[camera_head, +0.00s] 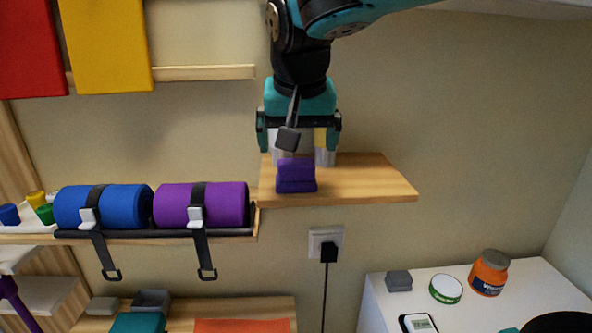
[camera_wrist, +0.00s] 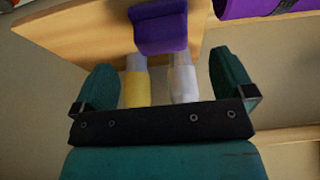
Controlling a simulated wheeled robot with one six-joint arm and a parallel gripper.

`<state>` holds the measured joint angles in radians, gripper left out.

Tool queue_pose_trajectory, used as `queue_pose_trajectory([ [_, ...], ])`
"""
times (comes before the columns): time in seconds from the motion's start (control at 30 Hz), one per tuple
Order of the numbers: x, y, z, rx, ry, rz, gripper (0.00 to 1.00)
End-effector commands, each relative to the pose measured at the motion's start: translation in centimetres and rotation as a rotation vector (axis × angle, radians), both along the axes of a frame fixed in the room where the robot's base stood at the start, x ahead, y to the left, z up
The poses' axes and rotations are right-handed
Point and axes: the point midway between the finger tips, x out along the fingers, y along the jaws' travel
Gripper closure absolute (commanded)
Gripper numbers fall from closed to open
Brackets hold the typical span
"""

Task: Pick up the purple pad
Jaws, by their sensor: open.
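The purple pad (camera_head: 296,176) is a small, folded-looking purple block on the wooden wall shelf (camera_head: 370,184), near its front left. In the wrist view the pad (camera_wrist: 160,27) lies beyond my fingertips, roughly centred between them and apart from them. My gripper (camera_head: 298,140) is above and behind the pad in the head view, with its fingers spread wide. In the wrist view my gripper (camera_wrist: 163,65) has nothing clamped between its fingers. A yellow-and-white bottle (camera_wrist: 135,88) and a white bottle (camera_wrist: 185,82) show between the fingers, close to the pad.
A purple roll (camera_head: 215,205) and a blue roll (camera_head: 120,207) are strapped on a rack left of the shelf. A plug (camera_head: 328,250) is in the wall below. A white cabinet (camera_head: 530,282) with an orange jar (camera_head: 490,272) stands lower right. The shelf's right part is clear.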

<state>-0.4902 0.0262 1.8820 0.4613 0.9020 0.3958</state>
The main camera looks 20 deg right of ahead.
Motion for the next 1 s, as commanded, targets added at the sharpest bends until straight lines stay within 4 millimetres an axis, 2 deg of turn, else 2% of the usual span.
queue_pose_trajectory([
  [0.33, 1.7, -0.6, -2.8, -0.001, 0.005, -0.001, 0.00],
  [0.53, 3.2, -1.1, -5.4, -0.002, 0.004, 0.001, 0.00],
  [0.83, 3.4, -1.1, -6.2, 0.000, 0.000, 0.002, 0.00],
  [0.87, 3.4, -1.1, -6.2, 0.000, 0.000, 0.002, 0.02],
  [1.0, 3.4, -1.1, -6.2, 0.000, -0.001, 0.002, 0.34],
])
